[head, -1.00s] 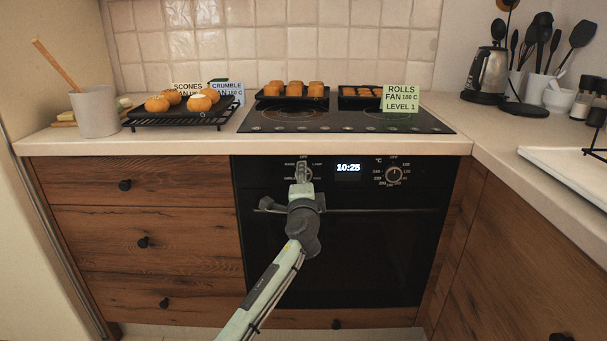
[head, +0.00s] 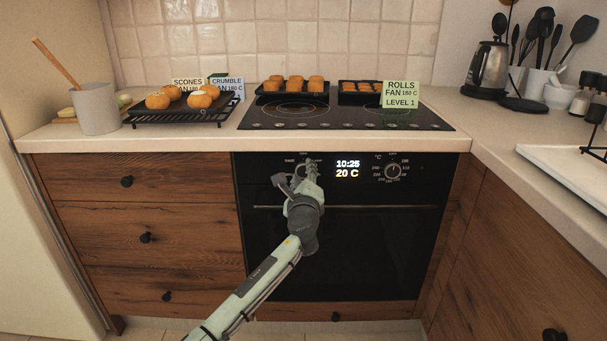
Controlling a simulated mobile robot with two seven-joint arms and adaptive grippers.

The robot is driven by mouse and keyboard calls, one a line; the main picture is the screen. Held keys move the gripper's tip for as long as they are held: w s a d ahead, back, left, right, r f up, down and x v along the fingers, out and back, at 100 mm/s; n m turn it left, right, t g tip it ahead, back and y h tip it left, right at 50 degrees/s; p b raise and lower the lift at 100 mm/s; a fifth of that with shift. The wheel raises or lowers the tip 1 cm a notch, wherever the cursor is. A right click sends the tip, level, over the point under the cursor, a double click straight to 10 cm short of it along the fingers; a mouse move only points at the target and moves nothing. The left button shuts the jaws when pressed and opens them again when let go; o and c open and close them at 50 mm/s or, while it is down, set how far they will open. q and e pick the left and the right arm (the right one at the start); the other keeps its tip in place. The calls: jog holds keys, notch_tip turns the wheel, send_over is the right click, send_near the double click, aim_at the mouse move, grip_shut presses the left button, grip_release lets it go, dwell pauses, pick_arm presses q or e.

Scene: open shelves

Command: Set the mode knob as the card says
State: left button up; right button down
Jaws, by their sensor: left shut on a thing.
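The mode knob (head: 302,169) is on the left of the black oven panel and is mostly hidden by my left gripper (head: 307,178). That gripper is shut on the knob, its wrist rolled to one side. The knob's pointer cannot be read. The oven display (head: 347,168) shows 10:25 with 20 C below it. The temperature knob (head: 393,171) is right of the display. A green card (head: 400,94) reads ROLLS, FAN 180 C, LEVEL 1. A cream card (head: 188,84) reads SCONES and a blue card (head: 227,84) reads CRUMBLE, both with FAN 180 C. My right gripper is not in view.
The oven handle (head: 350,207) runs across the door below the panel. Buns on a black rack (head: 140,121) stand at the left of the counter, and trays of rolls (head: 290,88) stand on the hob (head: 340,119). The space before the oven door is otherwise clear.

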pick_arm(q)
jog(key=shift+r+m, duration=0.15)
jog(key=shift+m, duration=0.15)
dwell(0.4)
jog(key=o, duration=1.2)
jog(key=shift+c, duration=0.2)
jog(key=s, duration=1.2)
